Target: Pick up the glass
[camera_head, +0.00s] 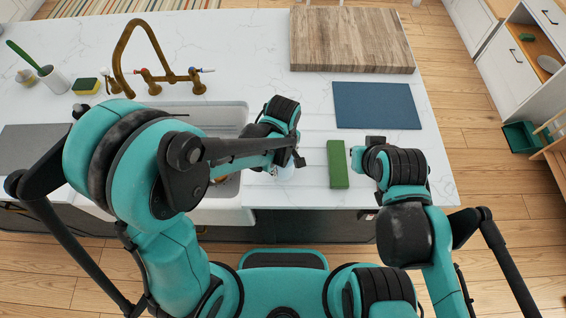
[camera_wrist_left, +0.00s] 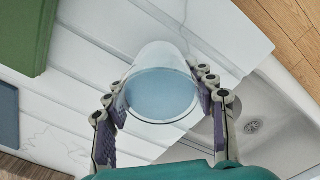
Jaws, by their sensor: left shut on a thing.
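The clear glass (camera_wrist_left: 162,92) sits between the two finger pads of my left gripper (camera_wrist_left: 160,84) in the left wrist view, with its round bluish end facing the camera. The fingers are shut on its sides. In the head view, my left gripper (camera_head: 286,158) is over the counter strip just right of the sink, and the glass (camera_head: 284,174) is mostly hidden beneath it. My right gripper (camera_head: 358,158) is beside the right side of a green block; its fingers are too hidden to read.
The green block (camera_head: 338,165) lies between my grippers. The white sink (camera_head: 222,117) with a brass faucet (camera_head: 130,58) is to the left. A blue mat (camera_head: 377,106) and a wooden board (camera_head: 350,40) lie behind. The counter (camera_head: 255,65) behind the sink has free room.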

